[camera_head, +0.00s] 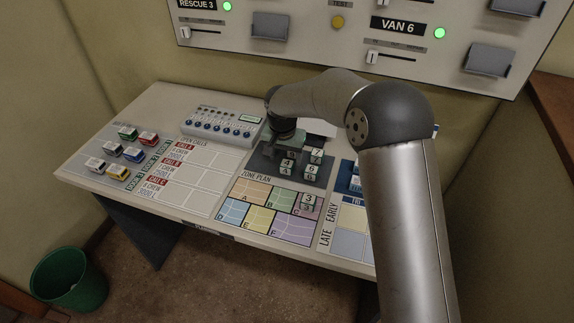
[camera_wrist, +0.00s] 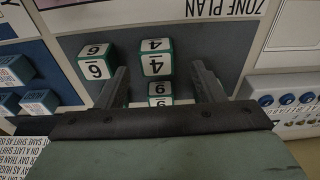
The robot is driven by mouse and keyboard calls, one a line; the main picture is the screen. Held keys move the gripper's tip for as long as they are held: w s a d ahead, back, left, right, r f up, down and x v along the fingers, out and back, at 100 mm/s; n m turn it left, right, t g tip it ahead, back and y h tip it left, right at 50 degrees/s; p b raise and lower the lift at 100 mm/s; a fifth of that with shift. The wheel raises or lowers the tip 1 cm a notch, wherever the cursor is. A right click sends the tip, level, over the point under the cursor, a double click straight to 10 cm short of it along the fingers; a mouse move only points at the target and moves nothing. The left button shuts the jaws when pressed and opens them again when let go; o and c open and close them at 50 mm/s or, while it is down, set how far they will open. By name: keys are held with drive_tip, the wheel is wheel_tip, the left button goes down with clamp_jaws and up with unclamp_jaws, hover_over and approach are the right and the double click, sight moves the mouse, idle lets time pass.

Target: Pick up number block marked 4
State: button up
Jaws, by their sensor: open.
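The number block marked 4 (camera_wrist: 155,57) is a white cube with green edges. It stands on a dark grey tray (camera_wrist: 130,23), upside down in the wrist view, and shows in the head view (camera_head: 286,169) at the tray's front left. My gripper (camera_wrist: 160,69) is open and empty, its two fingers spread to either side, with the 4 block in line with the gap around and beyond the fingertips. Contact cannot be told. Another numbered block (camera_wrist: 160,94) lies nearer my palm between the fingers, partly hidden. In the head view my gripper (camera_head: 286,139) is partly hidden behind my arm.
A block marked 6 (camera_wrist: 97,62) stands beside the 4, close to one finger. A block marked 7 (camera_head: 317,155) is at the tray's back right. A block marked 3 (camera_head: 308,201) sits on the zone plan. A panel with blue knobs (camera_head: 218,125) stands left of the tray.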

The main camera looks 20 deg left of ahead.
sight(287, 163)
drive_tip(key=shift+w+d+f+p, duration=0.15)
drive_tip(key=shift+f+p, duration=0.25)
drive_tip(key=shift+f, duration=1.4)
drive_tip(key=c, duration=1.1)
drive_tip(key=shift+o, duration=0.2)
